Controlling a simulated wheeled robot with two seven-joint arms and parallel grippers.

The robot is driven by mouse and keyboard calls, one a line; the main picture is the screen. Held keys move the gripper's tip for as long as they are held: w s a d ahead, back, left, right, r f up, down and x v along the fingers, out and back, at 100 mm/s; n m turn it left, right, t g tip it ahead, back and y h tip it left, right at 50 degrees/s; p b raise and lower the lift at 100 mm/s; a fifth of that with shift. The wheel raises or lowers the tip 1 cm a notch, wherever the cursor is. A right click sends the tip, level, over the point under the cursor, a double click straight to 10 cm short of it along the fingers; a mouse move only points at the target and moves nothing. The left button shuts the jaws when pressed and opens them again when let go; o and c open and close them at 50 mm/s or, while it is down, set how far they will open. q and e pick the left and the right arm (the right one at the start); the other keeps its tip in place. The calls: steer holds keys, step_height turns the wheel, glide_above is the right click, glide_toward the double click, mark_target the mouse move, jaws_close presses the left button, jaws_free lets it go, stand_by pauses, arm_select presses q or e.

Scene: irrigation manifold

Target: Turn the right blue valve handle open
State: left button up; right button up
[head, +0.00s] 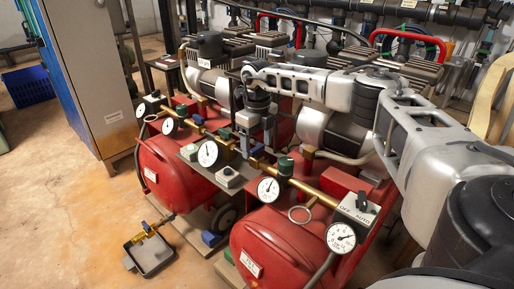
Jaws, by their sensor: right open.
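A brass manifold pipe (323,197) runs along the front of two red tanks, with several white dial gauges on it. Another small blue part (198,119) shows farther left on the pipe. Which of them is the right handle, and how far each is turned, is too small to tell. My right gripper (257,147) points down over the middle of the pipe, with its fingers apart. Contact with a handle cannot be made out. My left gripper is out of view.
Red tanks (275,246) stand under the pipe. A switch box (357,207) and a gauge (341,237) sit at the pipe's right end. A grey cabinet (92,75) stands left. A dark tray (150,255) lies on the floor, with open floor at lower left.

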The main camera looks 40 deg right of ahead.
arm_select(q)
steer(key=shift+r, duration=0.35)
arm_select(e)
steer(key=shift+f, duration=0.2)
steer(key=c, duration=1)
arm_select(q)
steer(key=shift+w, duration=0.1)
